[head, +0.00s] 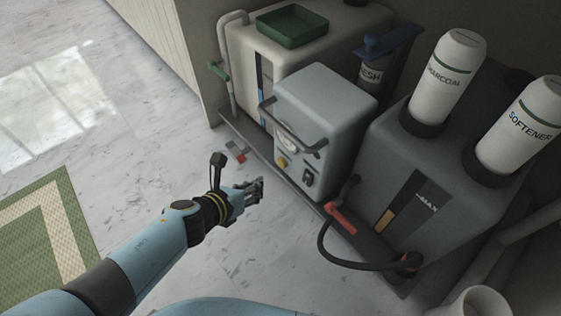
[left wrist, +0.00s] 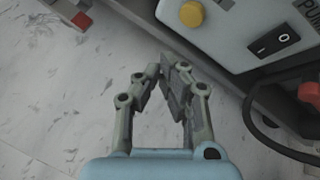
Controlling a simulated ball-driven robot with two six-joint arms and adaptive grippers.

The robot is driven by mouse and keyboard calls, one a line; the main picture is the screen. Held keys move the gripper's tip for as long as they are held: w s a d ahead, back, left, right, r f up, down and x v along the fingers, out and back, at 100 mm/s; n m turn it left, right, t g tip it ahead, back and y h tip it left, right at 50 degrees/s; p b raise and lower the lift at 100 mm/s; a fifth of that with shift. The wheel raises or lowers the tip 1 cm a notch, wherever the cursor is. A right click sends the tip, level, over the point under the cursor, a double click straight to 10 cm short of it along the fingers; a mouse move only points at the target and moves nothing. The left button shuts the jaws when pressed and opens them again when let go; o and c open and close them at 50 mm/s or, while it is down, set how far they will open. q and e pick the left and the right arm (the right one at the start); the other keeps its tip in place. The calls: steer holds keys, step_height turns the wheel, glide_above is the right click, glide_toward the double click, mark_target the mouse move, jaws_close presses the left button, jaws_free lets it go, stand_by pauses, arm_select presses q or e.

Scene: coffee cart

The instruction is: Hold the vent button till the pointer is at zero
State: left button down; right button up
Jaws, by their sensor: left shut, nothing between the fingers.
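The grey pump box (head: 320,110) stands on a low dark shelf and carries a round gauge (head: 287,140) on its front. The gauge's pointer is too small to read. A round yellow button (head: 281,162), likely the vent button, sits below the gauge; it also shows at the top of the left wrist view (left wrist: 191,14). My left gripper (head: 258,188) is shut and empty, in front of and below the button, apart from it. In the left wrist view its fingertips (left wrist: 172,72) meet below the button. My right gripper is not in view.
A black rocker switch (head: 308,177) sits right of the button. A handle bar (head: 296,128) crosses the front above. A red valve lever (head: 341,218) and black hose (head: 335,258) lie to the right. A dark tank (head: 440,170) holds two bottles.

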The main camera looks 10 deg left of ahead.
arm_select(q)
steer(key=shift+w+d, duration=1.35)
steer(key=shift+w, duration=0.3)
steer(key=shift+w+d, duration=0.25)
steer(key=shift+w, duration=0.1)
steer(key=shift+w+d, duration=0.3)
steer(key=shift+w, duration=0.15)
stand_by(2.0)
steer(key=shift+s, duration=0.1)
stand_by(0.5)
steer(key=shift+s+a, duration=0.55)
steer(key=shift+s, duration=0.15)
steer(key=s+a, duration=0.1)
steer(key=s, duration=0.1)
steer(key=s+a, duration=0.2)
